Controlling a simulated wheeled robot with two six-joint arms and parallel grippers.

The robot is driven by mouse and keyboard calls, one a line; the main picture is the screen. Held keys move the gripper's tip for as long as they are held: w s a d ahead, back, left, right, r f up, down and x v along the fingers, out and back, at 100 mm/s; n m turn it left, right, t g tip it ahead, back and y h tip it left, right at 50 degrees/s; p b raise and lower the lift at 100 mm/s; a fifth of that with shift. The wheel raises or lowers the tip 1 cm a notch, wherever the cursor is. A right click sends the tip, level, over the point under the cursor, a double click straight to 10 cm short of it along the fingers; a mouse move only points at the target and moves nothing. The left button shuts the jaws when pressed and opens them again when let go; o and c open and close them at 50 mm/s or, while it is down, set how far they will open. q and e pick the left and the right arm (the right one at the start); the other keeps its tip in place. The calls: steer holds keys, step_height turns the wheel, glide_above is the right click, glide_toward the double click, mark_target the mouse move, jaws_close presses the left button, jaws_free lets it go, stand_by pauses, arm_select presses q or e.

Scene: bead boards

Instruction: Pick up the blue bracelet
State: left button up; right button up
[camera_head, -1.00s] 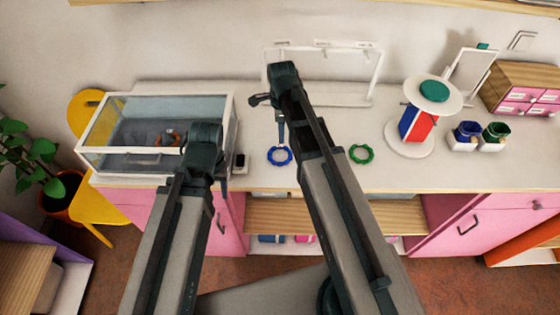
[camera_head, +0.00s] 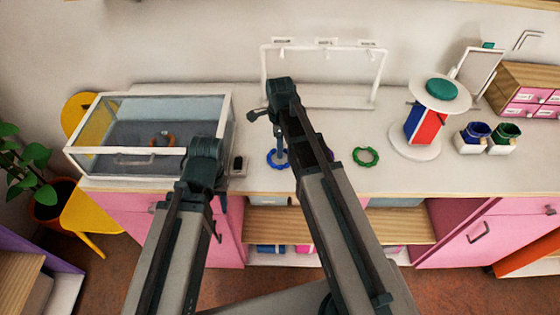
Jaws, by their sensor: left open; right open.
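The blue bracelet (camera_head: 270,164) lies flat on the white counter, left of the green bracelet (camera_head: 366,164). My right gripper (camera_head: 281,158) points down at the blue bracelet and overlaps it in the picture. It is open, and I cannot tell whether its fingers touch the ring. My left gripper (camera_head: 222,203) hangs open at the counter's front edge, left of the blue bracelet, and holds nothing that I can see. Its own arm hides part of it.
A glass case (camera_head: 150,170) with an orange bracelet (camera_head: 162,141) inside stands at left. A small dark device (camera_head: 238,164) lies beside it. A white rack (camera_head: 265,70) stands behind the blue bracelet. A round display stand (camera_head: 415,148) is at right. My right arm covers the counter between the bracelets.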

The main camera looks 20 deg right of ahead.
jaws_close()
arm_select(q)
steer(key=shift+r, duration=0.2)
arm_select(e)
steer(key=shift+r, duration=0.15)
